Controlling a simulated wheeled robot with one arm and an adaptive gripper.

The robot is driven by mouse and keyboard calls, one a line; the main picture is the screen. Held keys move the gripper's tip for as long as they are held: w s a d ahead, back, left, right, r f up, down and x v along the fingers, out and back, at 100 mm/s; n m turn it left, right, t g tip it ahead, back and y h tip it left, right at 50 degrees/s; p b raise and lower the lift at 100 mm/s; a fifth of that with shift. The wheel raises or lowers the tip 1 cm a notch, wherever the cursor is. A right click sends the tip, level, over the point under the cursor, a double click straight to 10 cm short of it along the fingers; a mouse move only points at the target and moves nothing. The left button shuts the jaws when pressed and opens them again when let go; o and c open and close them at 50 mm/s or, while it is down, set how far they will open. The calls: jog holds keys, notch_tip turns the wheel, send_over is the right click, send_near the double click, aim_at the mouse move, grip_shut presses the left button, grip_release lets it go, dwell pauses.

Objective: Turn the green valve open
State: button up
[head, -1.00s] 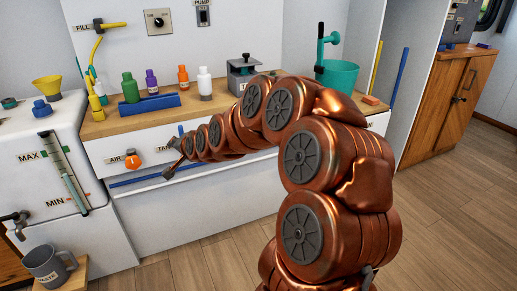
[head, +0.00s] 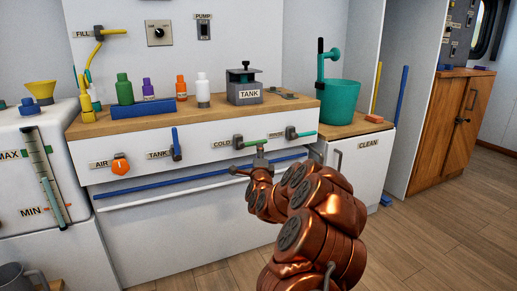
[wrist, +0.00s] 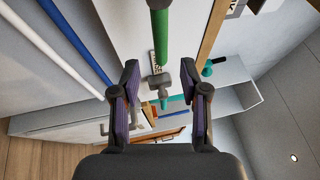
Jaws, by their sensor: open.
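The green valve handle (head: 251,143) lies roughly level on the counter's front panel, beside the COLD label (head: 222,146). In the wrist view the green handle (wrist: 161,38) comes down from the top edge, in line with the gap between my fingers. My gripper (head: 254,163) is open and empty, just below and in front of the green handle. In the wrist view its fingers (wrist: 159,78) stand wide apart. I see no clear contact with the handle. A teal handle (head: 304,133) by another label is to the right; it also shows in the wrist view (wrist: 172,100).
A blue rail (head: 165,185) runs along the panel below the valves. A blue upright TANK handle (head: 176,141) and an orange AIR knob (head: 120,164) are to the left. A grey tank box (head: 248,92) and a teal bucket (head: 338,98) stand above. Floor at right is clear.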

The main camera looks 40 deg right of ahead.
aim_at(253, 143)
jog(key=shift+b+x, duration=1.25)
jog(key=shift+x, duration=2.45)
jog(key=shift+r, duration=0.1)
jog(key=shift+c, duration=0.2)
grip_shut()
jog(key=shift+a, duration=0.1)
